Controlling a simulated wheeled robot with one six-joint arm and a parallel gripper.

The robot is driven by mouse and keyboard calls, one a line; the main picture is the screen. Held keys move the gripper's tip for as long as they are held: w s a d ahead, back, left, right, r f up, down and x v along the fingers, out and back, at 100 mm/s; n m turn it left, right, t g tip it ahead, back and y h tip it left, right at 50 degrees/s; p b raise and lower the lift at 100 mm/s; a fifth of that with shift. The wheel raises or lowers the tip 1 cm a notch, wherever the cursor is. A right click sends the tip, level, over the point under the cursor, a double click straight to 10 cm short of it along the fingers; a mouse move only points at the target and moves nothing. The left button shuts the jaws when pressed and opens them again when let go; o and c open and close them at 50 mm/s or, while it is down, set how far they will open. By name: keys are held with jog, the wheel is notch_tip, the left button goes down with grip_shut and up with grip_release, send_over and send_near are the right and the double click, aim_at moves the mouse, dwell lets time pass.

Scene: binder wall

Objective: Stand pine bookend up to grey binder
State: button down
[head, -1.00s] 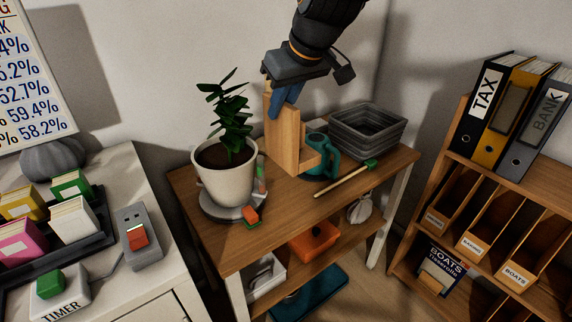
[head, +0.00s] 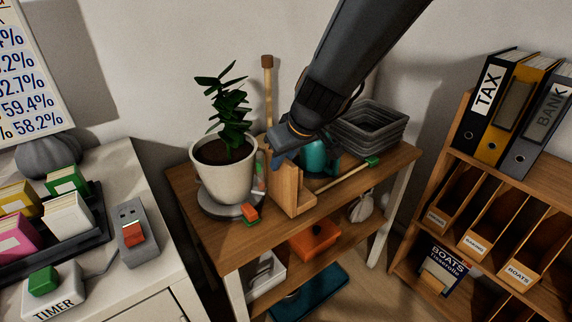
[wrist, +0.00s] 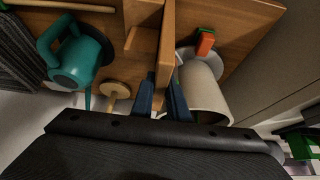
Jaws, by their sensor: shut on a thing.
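My gripper (head: 277,142) is shut on the pine bookend (head: 289,188), gripping the top of its upright panel. In the wrist view the two blue fingers (wrist: 163,98) close on the bookend's panel (wrist: 167,48). The bookend is upright over the wooden side table, to the right of the potted plant; I cannot tell whether its base touches the tabletop. The grey binder (head: 541,122), labelled BANK, stands at the right end of the binder row on the shelf unit, next to the yellow binder (head: 500,103) and the black TAX binder (head: 479,105).
Close around my gripper are the potted plant (head: 222,172), a teal watering can (wrist: 75,58), a green-tipped stick (head: 345,174) and stacked grey trays (head: 368,127). A wooden post with a brown top (head: 267,92) rises behind. Sorting slots (head: 490,225) lie below the binders.

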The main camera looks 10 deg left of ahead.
jog(key=shift+f+b, duration=0.55)
jog(key=shift+f, duration=0.05)
jog(key=c, duration=1.7)
grip_release()
jog(key=shift+r+p, duration=0.2)
jog(key=shift+p, duration=0.2)
jog(key=v, duration=0.8)
jog(key=shift+w, duration=0.25)
